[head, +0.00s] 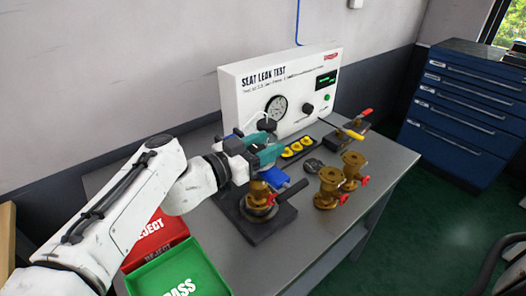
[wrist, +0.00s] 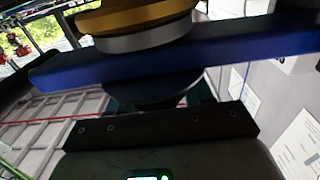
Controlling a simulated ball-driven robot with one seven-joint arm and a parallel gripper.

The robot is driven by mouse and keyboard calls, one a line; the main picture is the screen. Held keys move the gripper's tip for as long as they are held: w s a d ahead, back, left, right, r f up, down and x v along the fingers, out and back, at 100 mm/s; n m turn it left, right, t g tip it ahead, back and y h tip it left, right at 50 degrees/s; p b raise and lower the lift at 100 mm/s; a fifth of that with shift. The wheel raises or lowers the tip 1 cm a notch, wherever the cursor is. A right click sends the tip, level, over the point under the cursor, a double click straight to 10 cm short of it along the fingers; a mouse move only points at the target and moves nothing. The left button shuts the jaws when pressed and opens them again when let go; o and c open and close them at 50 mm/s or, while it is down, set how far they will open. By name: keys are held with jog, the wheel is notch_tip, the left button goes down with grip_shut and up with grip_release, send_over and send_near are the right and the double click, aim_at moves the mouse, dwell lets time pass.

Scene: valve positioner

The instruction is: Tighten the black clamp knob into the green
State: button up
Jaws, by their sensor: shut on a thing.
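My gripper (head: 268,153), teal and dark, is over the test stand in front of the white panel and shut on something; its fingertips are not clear. In the wrist view a dark round part (wrist: 152,90), probably the black clamp knob, sits close in front of the gripper, below a blue bar (wrist: 220,48). A gold and silver disc (wrist: 138,22) is on the other side of that bar. The knob cannot be made out in the head view, where my arm and gripper cover that area. No green mark on the knob is visible.
A brass valve (head: 258,194) stands on a dark base plate (head: 262,222) below my gripper. More brass valves (head: 331,187) stand to the right. The SEAT LEAK TEST panel (head: 245,97) is behind. Red (head: 155,236) and green (head: 180,272) trays are at the front left.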

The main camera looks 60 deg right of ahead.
jog(key=m+g+y+b, duration=0.1)
jog(key=m+g, duration=0.1)
jog(key=g, duration=0.1)
jog(key=m+g+y+b, duration=0.1)
jog(key=m+g+y, duration=0.1)
jog(key=g, duration=0.1)
jog(key=shift+s+a+f, duration=0.15)
jog(key=shift+s, duration=0.05)
jog(key=shift+s+a+m+g+y+b, duration=0.1)
jog(key=shift+m+g+y+b, duration=0.2)
jog(key=shift+m+g+y, duration=0.5)
jog(key=shift+s+a+m+g+y+b, duration=0.1)
jog(key=shift+m+g+y+b, duration=0.2)
jog(key=shift+m+g+y, duration=0.45)
jog(key=o, duration=1)
jog(key=b+v, duration=0.1)
jog(key=v, duration=0.9)
jog(key=shift+w+a, duration=0.15)
jog(key=shift+w, duration=0.25)
